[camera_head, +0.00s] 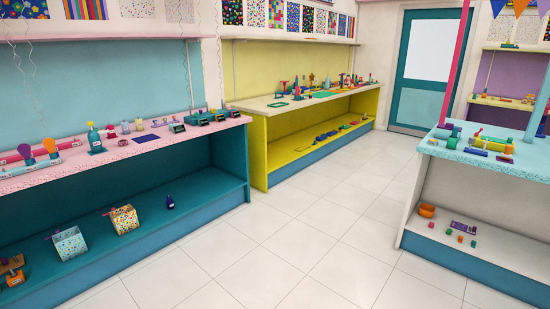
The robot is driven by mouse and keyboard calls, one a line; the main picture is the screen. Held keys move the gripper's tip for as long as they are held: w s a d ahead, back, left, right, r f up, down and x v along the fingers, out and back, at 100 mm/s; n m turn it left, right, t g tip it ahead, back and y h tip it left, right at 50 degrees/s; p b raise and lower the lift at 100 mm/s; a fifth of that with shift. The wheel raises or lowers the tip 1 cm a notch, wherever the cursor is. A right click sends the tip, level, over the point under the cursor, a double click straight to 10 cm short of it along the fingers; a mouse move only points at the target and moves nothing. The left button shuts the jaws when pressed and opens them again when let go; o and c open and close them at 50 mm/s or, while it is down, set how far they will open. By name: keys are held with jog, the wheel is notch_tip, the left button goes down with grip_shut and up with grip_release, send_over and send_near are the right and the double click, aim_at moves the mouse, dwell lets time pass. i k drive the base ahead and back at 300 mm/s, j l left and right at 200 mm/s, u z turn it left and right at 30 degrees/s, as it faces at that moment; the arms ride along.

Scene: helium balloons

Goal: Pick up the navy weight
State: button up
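A small dark navy object, which looks like the navy weight (170,202), stands upright on the lower teal shelf of the left counter. It is to the right of two patterned boxes and near the shelf's front edge. It is small in the view, so its details are hard to tell. Nothing touches it. My gripper is not in view.
The pink-topped counter (150,146) holds bottles and tools above the shelf. Two patterned boxes (70,244) (125,219) stand left of the navy object. White tiled floor (300,235) lies open between the left counters and the speckled counter (500,168) at right.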

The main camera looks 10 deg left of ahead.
aim_at(170, 203)
jog(key=i+u, duration=0.45)
jog(key=i, duration=0.15)
jog(key=i+l+u, duration=0.15)
jog(key=i+u, duration=0.75)
jog(key=i, duration=1.15)
jog(key=i+l+z, duration=0.15)
jog(key=i, duration=0.6)
jog(key=i+z, duration=0.15)
jog(key=i, duration=0.55)
jog(key=i+j+z, duration=0.15)
jog(key=i, duration=0.6)
jog(key=i+j+z, duration=0.15)
jog(key=i, duration=0.55)
